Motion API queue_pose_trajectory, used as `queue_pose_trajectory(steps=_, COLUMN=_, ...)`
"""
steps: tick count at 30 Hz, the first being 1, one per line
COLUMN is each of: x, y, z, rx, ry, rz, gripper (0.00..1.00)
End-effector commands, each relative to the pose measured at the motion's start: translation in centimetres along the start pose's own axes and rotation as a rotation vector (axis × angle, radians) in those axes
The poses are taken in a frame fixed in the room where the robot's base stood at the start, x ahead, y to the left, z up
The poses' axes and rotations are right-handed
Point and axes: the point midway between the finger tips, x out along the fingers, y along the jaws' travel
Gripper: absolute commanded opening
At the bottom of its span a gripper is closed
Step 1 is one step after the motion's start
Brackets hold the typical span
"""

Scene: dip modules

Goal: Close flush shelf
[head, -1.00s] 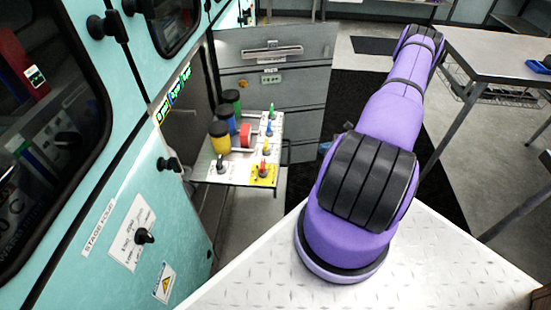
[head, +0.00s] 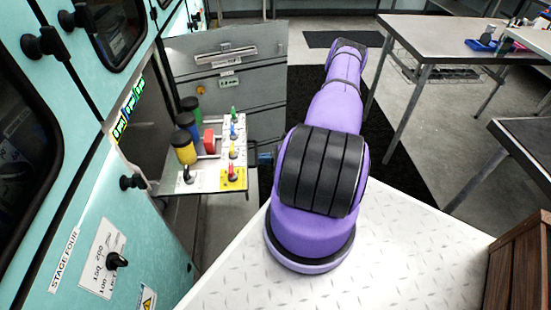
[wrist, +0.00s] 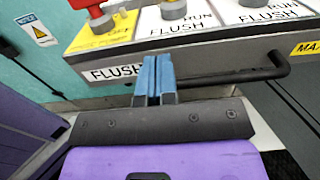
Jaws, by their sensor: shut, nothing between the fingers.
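The flush shelf (head: 208,182) is pulled out from the teal cabinet in the head view. In the head view my gripper (head: 266,158) shows small at the shelf's right side.
The teal cabinet (head: 85,210) with black knobs stands at the left. A grey drawer unit (head: 225,75) stands behind the shelf. Tables (head: 455,45) are at the right, and a wooden crate (head: 520,265) is at the lower right. Dark matting lies beyond my arm.

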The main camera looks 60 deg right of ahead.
Motion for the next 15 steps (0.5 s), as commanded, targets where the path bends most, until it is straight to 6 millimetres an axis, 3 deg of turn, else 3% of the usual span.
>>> queue_pose_trajectory(steps=6, x=3.0, y=0.0, z=0.0, rx=0.0, ry=0.0, rz=0.001, gripper=0.0)
queue_pose_trajectory(steps=15, x=4.2, y=0.0, z=0.0, rx=0.0, ry=0.0, rz=0.0, gripper=0.0)
